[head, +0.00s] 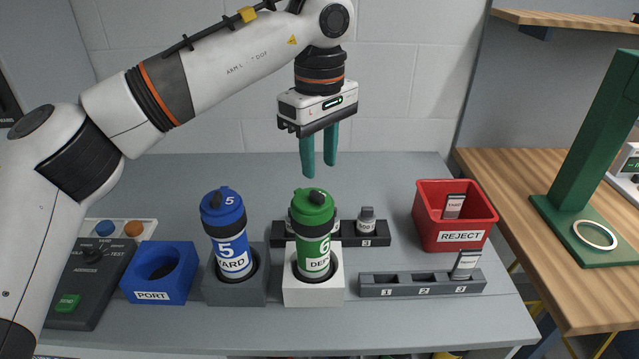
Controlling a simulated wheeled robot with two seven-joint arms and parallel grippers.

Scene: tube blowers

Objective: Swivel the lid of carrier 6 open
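Carrier 6 is the green canister (314,238) marked 6, standing upright in a white block holder (314,290). Its green lid (313,200) sits on top and looks closed. My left gripper (319,170) hangs above the lid, fingers pointing down. Its two teal fingers are apart with nothing between them, and the tips are a little above the lid. The fingers do not appear to touch the lid. My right gripper does not show.
A blue carrier 5 (228,240) stands in a grey holder just left. A blue PORT block (160,272) and a control box (85,285) are further left. A small-bottle rack (376,240) is behind, a numbered rack (400,290) and red REJECT bin (430,205) right.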

